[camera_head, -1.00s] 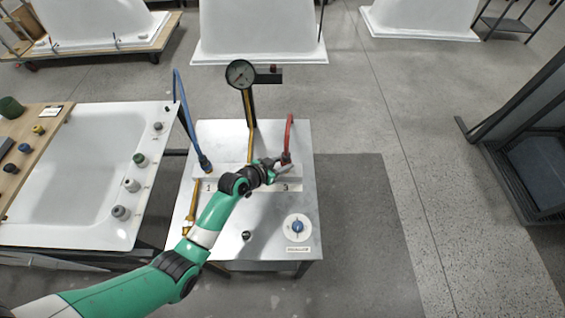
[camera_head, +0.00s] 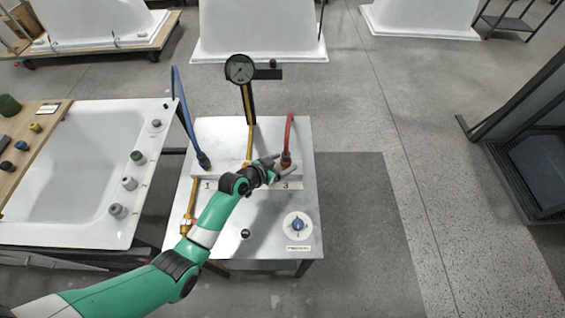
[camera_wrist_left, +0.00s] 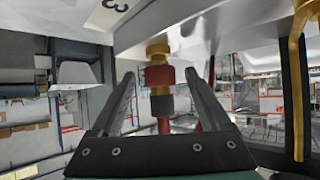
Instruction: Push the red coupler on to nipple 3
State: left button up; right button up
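The red coupler (camera_head: 286,161) sits at the lower end of the red hose (camera_head: 289,132), at position 3 on the pale block (camera_head: 232,172). In the left wrist view the coupler (camera_wrist_left: 159,76) is a red ring with a dark collar, in line with and against the brass nipple 3 (camera_wrist_left: 157,50). My left gripper (camera_head: 277,172) is open beside the coupler. In the left wrist view its two fingers (camera_wrist_left: 164,92) stand on either side of the coupler with gaps. How far the coupler is seated cannot be told. My right gripper is not in view.
A blue hose (camera_head: 184,115) joins position 1. A gauge (camera_head: 240,69) stands on a post behind the block. A blue knob (camera_head: 297,225) is at the front right of the metal bench (camera_head: 265,235). A white tub (camera_head: 85,150) stands at the left.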

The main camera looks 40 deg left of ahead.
pick_arm(q)
jog(key=p+v, duration=0.3)
jog(key=v, duration=0.8)
jog(key=shift+s+r+p, duration=0.15)
jog(key=shift+s+p, duration=0.15)
jog(key=shift+p, duration=0.1)
